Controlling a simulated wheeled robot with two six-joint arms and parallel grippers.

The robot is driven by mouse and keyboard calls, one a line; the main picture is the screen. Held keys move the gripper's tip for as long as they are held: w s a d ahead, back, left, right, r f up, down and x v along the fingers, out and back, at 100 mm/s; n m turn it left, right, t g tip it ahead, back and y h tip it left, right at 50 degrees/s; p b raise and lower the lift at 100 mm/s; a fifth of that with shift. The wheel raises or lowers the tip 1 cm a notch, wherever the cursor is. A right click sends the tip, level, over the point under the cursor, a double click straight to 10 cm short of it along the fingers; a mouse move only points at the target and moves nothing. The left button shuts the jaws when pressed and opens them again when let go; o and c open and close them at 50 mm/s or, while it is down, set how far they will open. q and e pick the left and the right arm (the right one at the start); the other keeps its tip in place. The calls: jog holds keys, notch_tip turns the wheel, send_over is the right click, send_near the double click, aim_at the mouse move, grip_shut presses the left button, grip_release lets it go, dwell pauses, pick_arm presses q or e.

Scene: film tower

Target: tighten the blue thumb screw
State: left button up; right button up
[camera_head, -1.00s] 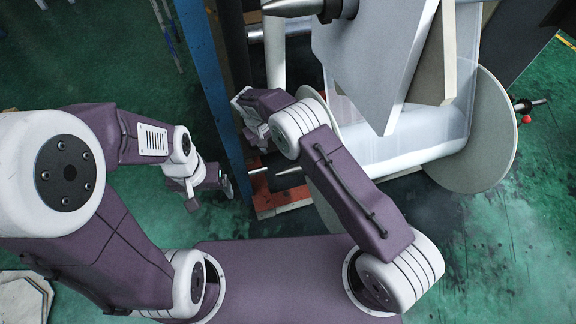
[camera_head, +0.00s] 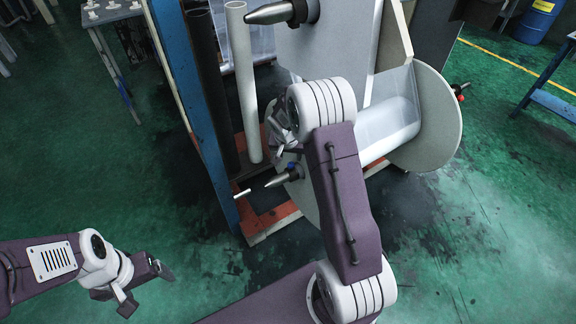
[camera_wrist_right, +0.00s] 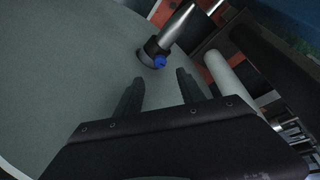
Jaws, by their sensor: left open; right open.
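The blue thumb screw (camera_wrist_right: 159,61) sits on a dark collar (camera_wrist_right: 150,51) at the base of a grey metal cone (camera_wrist_right: 177,27), against a large grey disc (camera_wrist_right: 75,80). In the right wrist view, my right gripper (camera_wrist_right: 160,90) is open and empty. Its fingers point toward the screw, which appears between and beyond the tips, apart from them. In the head view, the right gripper (camera_head: 277,135) is beside the disc, above a cone (camera_head: 282,178), partly hidden by my arm. My left gripper (camera_head: 147,286) is open and empty at lower left, far from the stand.
A blue upright post (camera_head: 196,120) stands left of the disc, with a white tube (camera_head: 243,85) beside it. Another cone (camera_head: 268,13) projects at the top. A roll (camera_head: 390,125) lies behind the disc.

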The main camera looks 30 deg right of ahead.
aim_at(291, 164)
jog(key=b+x, duration=0.2)
jog(key=x, duration=0.7)
jog(key=shift+a, duration=0.1)
grip_shut()
jog(key=m+b, duration=0.1)
jog(key=b, duration=0.2)
jog(key=m+b, duration=0.2)
jog(key=b, duration=0.1)
jog(key=shift+w+a+f+g+h, duration=0.1)
jog(key=shift+f+g+h, duration=0.2)
jog(key=shift+g+h, duration=0.1)
jog(key=shift+r+m+g, duration=0.3)
jog(key=shift+r+m, duration=0.05)
jog(key=shift+m, duration=0.45)
